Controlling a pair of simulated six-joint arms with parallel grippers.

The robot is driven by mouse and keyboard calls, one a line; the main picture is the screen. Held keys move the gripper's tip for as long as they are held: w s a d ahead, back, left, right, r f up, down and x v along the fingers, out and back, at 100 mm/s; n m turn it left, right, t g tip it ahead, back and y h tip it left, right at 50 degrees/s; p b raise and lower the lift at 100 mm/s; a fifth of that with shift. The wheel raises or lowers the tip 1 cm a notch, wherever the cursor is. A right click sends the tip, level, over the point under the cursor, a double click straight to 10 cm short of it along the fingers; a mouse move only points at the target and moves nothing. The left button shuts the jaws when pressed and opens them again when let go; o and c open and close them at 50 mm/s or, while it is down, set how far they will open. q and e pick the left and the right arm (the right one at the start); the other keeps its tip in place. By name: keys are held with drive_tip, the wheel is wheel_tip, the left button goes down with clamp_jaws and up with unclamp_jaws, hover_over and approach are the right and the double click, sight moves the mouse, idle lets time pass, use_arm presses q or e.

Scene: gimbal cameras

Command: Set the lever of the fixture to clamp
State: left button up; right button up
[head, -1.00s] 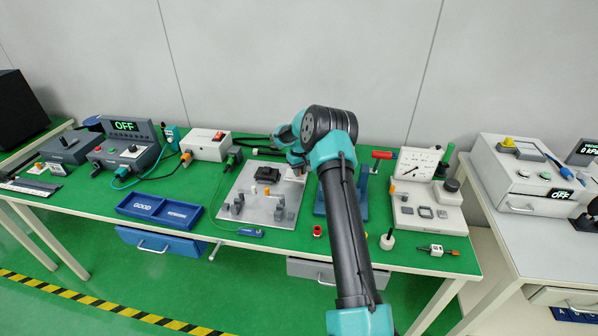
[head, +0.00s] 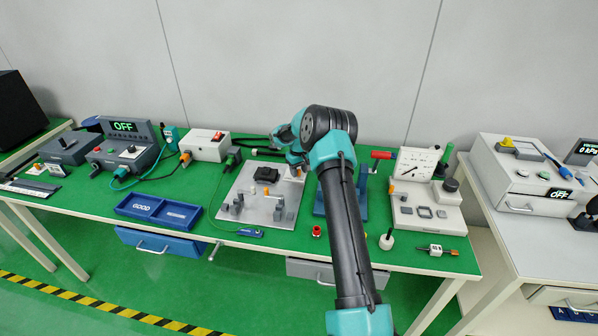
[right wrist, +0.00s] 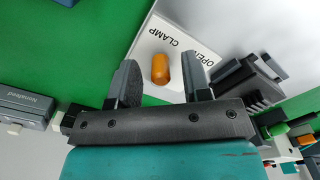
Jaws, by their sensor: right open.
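The fixture is a grey plate (head: 240,190) with a black block (head: 266,174) and several small grey posts, in the middle of the bench in the head view. In the right wrist view, a white label plate (right wrist: 152,42) marked CLAMP and OPEN carries an orange lever (right wrist: 160,68). My right gripper (right wrist: 160,61) is open, with one dark finger on each side of the lever and gaps between. I cannot tell which mark the lever points to. In the head view my right arm partly hides the gripper and the fixture's far right corner. My left gripper is not in view.
A blue stand with a red handle (head: 381,155) is right of the fixture, partly behind my arm. A white device (head: 426,207) stands farther right. A blue tray (head: 158,222) lies left of the fixture.

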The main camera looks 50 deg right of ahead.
sight(299, 170)
wheel_tip(299, 170, up, 17)
idle(0.5)
idle(0.4)
